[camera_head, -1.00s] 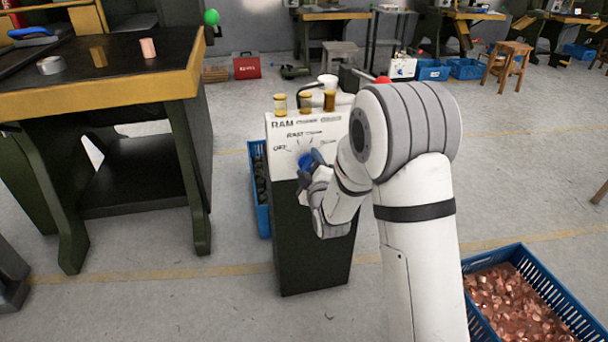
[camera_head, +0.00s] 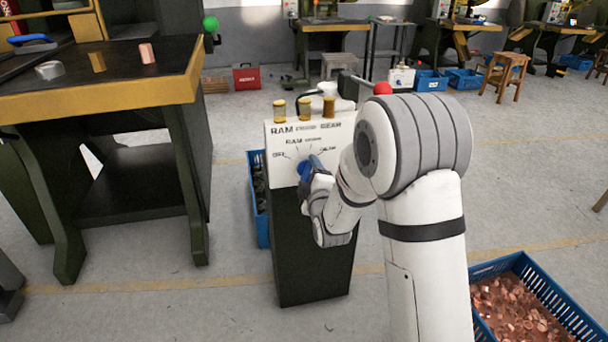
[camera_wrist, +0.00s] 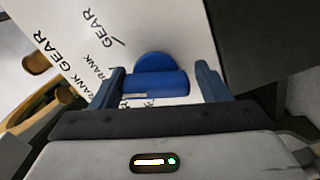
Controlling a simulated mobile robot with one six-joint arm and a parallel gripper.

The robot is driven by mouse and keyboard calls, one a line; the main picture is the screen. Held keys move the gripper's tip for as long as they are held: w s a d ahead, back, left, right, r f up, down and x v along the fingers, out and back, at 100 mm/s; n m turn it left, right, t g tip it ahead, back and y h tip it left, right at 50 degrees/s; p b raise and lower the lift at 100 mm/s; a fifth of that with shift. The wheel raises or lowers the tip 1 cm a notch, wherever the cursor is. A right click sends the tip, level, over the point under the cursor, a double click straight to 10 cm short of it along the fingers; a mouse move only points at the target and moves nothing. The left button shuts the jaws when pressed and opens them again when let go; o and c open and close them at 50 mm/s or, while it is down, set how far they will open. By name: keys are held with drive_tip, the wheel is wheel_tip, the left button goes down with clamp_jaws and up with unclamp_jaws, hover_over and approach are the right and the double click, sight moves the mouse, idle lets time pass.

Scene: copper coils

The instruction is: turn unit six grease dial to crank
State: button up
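The blue grease dial (camera_head: 305,169) is on the white front panel (camera_head: 283,173) of a dark green cabinet. Labels reading OFF, RAM and GEAR fan around it, with a small blurred one between; no unit number is legible. In the wrist view the dial (camera_wrist: 153,84) shows a round base and a thick blue bar, with CRANK and GEAR lettering to its left. My gripper (camera_wrist: 160,84) is open, its two blue fingers either side of the bar. The left finger is very close; a gap shows at the right. I cannot tell which label the dial points to.
A crate of copper pieces (camera_head: 548,288) is at lower right. A workbench (camera_head: 130,92) stands left.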

drive_tip(key=shift+o, duration=1.2)
drive_tip(key=shift+r, duration=0.15)
drive_tip(key=p+v, duration=0.1)
drive_tip(key=v, duration=0.6)
drive_tip(key=shift+s, duration=0.4)
